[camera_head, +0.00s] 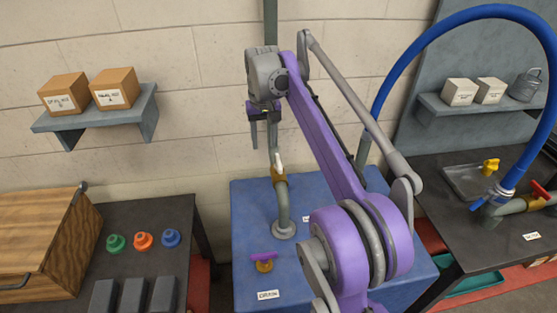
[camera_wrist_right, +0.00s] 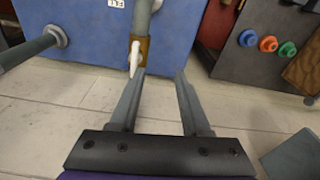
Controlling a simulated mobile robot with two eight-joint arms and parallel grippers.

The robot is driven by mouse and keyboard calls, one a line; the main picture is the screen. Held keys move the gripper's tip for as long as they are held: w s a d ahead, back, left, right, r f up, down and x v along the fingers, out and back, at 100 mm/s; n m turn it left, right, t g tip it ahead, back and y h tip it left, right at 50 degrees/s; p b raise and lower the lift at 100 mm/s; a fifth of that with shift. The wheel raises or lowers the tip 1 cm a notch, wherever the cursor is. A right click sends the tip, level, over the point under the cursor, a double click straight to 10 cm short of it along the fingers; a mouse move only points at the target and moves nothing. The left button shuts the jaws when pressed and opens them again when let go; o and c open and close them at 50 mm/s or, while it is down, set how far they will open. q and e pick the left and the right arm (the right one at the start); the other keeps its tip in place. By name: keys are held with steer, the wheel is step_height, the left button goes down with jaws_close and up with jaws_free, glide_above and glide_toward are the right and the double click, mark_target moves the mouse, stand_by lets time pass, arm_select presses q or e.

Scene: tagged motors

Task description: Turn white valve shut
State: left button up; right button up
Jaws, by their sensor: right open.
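The white valve handle (camera_head: 278,162) sticks up from a brass valve body (camera_head: 279,181) on a grey pipe that rises from the blue bench. In the right wrist view the white handle (camera_wrist_right: 134,58) lies just beyond the tip of the left-hand finger, outside the gap. My right gripper (camera_head: 264,136) is open and empty, with its fingers pointing down, above and slightly left of the handle in the head view. Both fingers (camera_wrist_right: 160,76) show apart in the wrist view. I cannot tell whether the finger touches the handle. My left gripper is not in view.
A purple-handled valve (camera_head: 264,261) sits on the blue bench top (camera_head: 250,205). A blue hose (camera_head: 455,20) arches at right, near red and yellow valve handles. A wooden box (camera_head: 45,240) and coloured knobs (camera_head: 143,240) stand on the left table. Wall shelves hold boxes.

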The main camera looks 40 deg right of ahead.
steer(key=m+g, duration=0.1)
glide_above(279, 161)
step_height(279, 161, down, 12)
steer(key=shift+r+b, duration=0.25)
steer(key=shift+b, duration=1)
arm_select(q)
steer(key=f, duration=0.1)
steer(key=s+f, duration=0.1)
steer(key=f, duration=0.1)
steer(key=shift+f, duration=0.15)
arm_select(e)
jaws_close()
